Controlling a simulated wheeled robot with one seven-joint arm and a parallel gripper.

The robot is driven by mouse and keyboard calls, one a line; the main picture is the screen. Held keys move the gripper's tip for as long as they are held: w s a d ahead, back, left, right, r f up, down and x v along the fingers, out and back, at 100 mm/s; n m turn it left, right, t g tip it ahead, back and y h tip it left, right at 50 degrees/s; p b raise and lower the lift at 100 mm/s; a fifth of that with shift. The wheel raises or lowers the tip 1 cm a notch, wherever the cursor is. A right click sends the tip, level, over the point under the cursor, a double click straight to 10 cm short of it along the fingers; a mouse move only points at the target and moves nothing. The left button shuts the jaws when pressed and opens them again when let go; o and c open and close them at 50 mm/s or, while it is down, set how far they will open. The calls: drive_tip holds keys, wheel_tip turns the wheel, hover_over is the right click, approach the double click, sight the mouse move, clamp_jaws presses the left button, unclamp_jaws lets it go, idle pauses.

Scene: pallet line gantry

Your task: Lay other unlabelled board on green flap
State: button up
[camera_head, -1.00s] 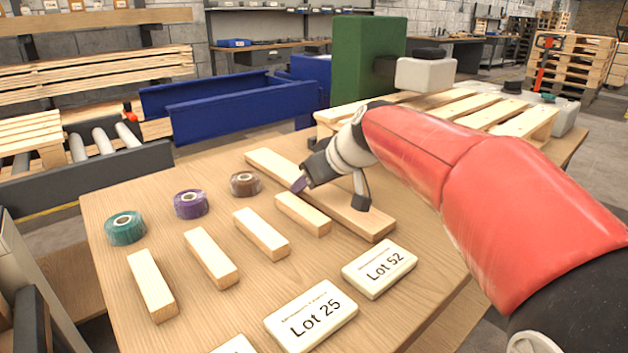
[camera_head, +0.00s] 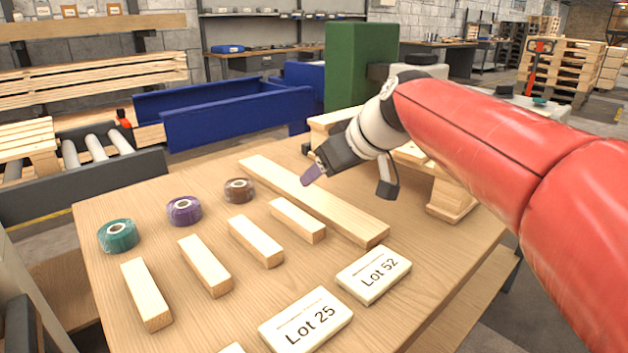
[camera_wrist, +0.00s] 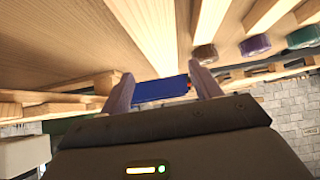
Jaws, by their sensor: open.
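A long bare board (camera_head: 345,219) lies flat on the wooden table, without any label that I can see. Several short bare blocks, one of them here (camera_head: 255,242), lie in a row to its left. My gripper (camera_head: 313,173) is open and empty, just above the long board near its middle. In the wrist view my gripper's two fingers (camera_wrist: 165,88) are apart with nothing between them, and wood surfaces fill the upper part. A green upright block (camera_head: 358,65) stands behind the table. I cannot make out a green flap as such.
Teal (camera_head: 118,236), purple (camera_head: 184,211) and brown (camera_head: 239,190) tape rolls stand at the table's left. Plates reading Lot 25 (camera_head: 306,320) and Lot 52 (camera_head: 374,274) lie at the front. A pallet (camera_head: 452,200) is behind my arm. Blue rails (camera_head: 235,118) are at the back.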

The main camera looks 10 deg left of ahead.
sight(301, 189)
drive_tip(key=v, duration=0.3)
drive_tip(key=shift+o, duration=0.5)
drive_tip(key=shift+s+d+r, duration=0.15)
drive_tip(key=shift+d+r, duration=0.05)
drive_tip(key=shift+r, duration=0.05)
drive_tip(key=shift+o, duration=1.2)
drive_tip(key=shift+r, duration=0.1)
drive_tip(key=shift+o, duration=0.2)
drive_tip(key=shift+w+r+p+x, duration=0.1)
drive_tip(key=shift+w+p+x, duration=0.1)
drive_tip(key=shift+x, duration=0.9)
drive_tip(key=shift+w+r+p+x, duration=0.1)
drive_tip(key=shift+w+p+x, duration=0.1)
drive_tip(key=shift+x, duration=0.9)
drive_tip(key=shift+s+f+x, duration=0.1)
drive_tip(key=shift+s+x, duration=0.05)
drive_tip(key=shift+x, duration=1.2)
drive_tip(key=shift+s+f+x, duration=0.1)
drive_tip(key=shift+x, duration=1.2)
drive_tip(key=shift+s+x, duration=0.15)
drive_tip(key=shift+x, duration=1.2)
